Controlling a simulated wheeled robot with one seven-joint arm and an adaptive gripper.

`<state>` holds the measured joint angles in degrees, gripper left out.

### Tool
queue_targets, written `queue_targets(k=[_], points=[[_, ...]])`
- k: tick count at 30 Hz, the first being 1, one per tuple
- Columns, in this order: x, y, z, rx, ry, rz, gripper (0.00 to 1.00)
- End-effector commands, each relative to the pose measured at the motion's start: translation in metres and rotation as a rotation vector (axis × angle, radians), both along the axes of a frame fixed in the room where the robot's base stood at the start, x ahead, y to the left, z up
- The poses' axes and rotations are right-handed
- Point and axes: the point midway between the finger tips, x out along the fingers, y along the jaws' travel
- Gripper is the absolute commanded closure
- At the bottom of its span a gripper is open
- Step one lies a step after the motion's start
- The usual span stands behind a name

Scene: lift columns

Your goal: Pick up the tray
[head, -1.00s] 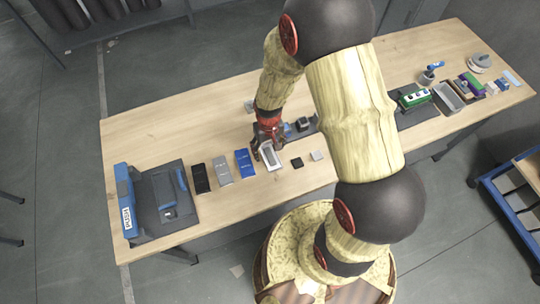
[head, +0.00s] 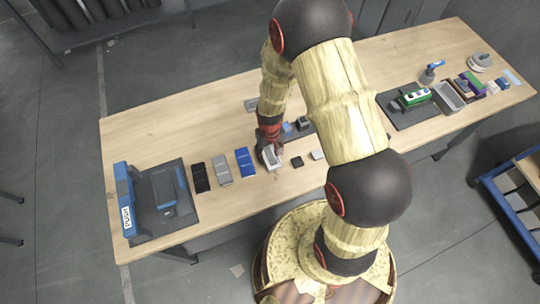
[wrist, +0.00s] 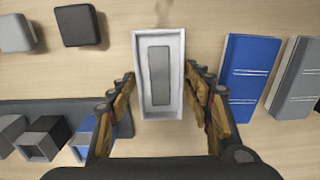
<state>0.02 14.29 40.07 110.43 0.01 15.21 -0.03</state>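A small white tray (wrist: 143,98) with a raised rim and a grey rectangle inside lies on the wooden table in the wrist view. It also shows at the table's front part in the head view (head: 273,160), partly covered by my gripper (head: 268,147). In the wrist view my gripper (wrist: 160,72) is open. Its two fingers stand on either side of the tray's near half, with narrow gaps to the rim. I cannot tell from these views how high the fingertips are above the table.
A blue box (wrist: 250,70) and a grey box (wrist: 299,80) lie right of the tray in the wrist view. A black block (wrist: 78,25) and a grey block (wrist: 14,33) lie left. Small cubes (wrist: 42,138) sit on a dark mat. Another grey tray (head: 448,98) stands at far right.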

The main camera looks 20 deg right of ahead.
Motion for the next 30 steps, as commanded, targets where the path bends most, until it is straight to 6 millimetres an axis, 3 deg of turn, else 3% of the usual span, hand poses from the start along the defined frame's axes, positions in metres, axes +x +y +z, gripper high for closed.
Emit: queue_targets(k=[16,25,30], points=[[0.0,0.0,0.0,0.0,0.0,0.0,0.83],[0.0,0.0,0.002,0.0,-0.001,0.0,0.83],[0.001,0.0,0.015,0.0,-0.003,0.0,0.83]])
